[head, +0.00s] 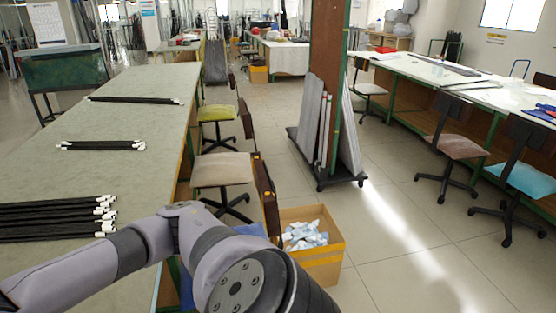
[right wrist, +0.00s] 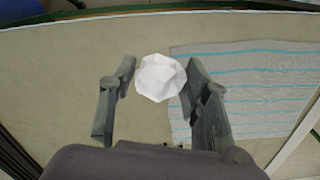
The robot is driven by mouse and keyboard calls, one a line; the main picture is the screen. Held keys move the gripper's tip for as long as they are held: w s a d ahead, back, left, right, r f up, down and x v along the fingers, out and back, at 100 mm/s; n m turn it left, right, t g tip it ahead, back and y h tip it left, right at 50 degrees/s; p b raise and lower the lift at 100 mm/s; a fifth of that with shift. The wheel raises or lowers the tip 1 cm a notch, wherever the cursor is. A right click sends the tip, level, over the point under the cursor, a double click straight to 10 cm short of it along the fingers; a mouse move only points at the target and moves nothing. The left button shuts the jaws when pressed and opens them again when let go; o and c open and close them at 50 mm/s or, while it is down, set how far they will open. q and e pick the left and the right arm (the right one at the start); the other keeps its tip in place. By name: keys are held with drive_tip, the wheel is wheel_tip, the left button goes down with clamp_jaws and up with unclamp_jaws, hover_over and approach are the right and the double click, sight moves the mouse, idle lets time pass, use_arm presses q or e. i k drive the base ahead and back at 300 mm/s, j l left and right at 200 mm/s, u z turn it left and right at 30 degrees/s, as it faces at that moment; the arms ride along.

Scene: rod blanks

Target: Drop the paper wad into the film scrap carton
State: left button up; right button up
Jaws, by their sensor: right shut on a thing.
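The paper wad (right wrist: 160,78) is a white, faceted ball in the right wrist view. My right gripper (right wrist: 161,71) is shut on it, with one dark finger on each side. The film scrap carton is an open cardboard box (head: 322,267) with a yellow band, on the floor at the lower middle of the head view. Crumpled pale blue and white film (head: 305,235) lies in it. My left gripper is out of view, and the right one does not show in the head view.
A striped grey cloth (right wrist: 245,85) lies on the surface below the wad. The long bench (head: 150,175) at left bears bundles of black rods (head: 55,218) with white ends. Stools (head: 222,170) stand beside it. A green post with a rack (head: 330,120) stands behind the carton.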

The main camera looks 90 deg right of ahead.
sight(313, 234)
drive_tip(key=k+j+z, duration=0.15)
drive_tip(key=z, duration=2.8)
